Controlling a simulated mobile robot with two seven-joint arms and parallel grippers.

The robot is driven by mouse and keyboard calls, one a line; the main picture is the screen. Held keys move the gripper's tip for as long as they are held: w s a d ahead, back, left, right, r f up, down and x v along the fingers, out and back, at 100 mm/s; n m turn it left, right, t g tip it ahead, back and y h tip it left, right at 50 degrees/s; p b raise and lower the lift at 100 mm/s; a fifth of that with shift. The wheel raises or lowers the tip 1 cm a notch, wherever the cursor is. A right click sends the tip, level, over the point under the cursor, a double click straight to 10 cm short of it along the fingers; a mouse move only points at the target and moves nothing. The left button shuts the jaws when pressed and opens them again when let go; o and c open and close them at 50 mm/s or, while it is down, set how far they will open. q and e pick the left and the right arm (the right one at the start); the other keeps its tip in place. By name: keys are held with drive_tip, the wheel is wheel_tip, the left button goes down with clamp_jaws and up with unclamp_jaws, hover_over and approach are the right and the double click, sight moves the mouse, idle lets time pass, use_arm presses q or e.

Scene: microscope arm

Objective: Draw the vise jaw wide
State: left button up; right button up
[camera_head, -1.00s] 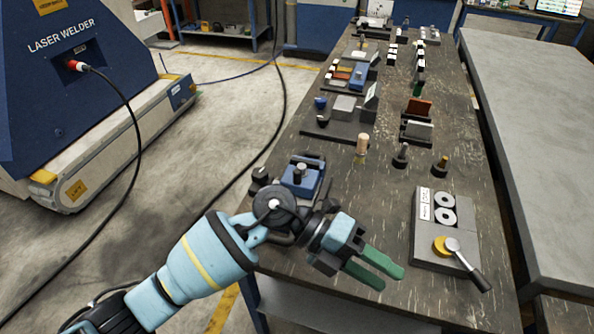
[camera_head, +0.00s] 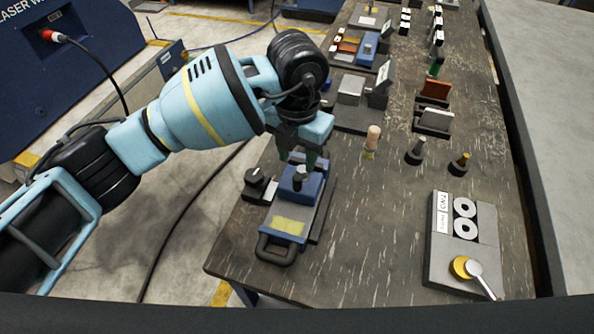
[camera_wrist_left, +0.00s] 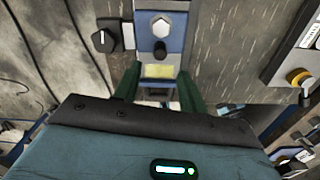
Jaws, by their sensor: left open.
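The vise is the blue and grey device (camera_head: 287,224) near the table's left front edge. It has a blue jaw block (camera_head: 312,187) with a dark bolt (camera_head: 298,178) on top, a yellow plate and a black loop handle (camera_head: 277,255) at its near end. In the left wrist view the spread fingers (camera_wrist_left: 160,73) flank the vise's yellow plate (camera_wrist_left: 159,71). I cannot tell whether they touch the vise. My right gripper is out of view.
A black knob box (camera_head: 256,184) sits left of the vise. A wooden peg (camera_head: 372,141) and two dark posts stand to its right. A grey panel (camera_head: 440,250) with discs and a lever lies further right. The table between vise and panel is clear.

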sight(297, 178)
use_arm(q)
wheel_tip(297, 178, down, 8)
drive_tip(key=shift+r, duration=0.15)
idle(0.3)
drive_tip(key=shift+w, duration=0.1)
clamp_jaws()
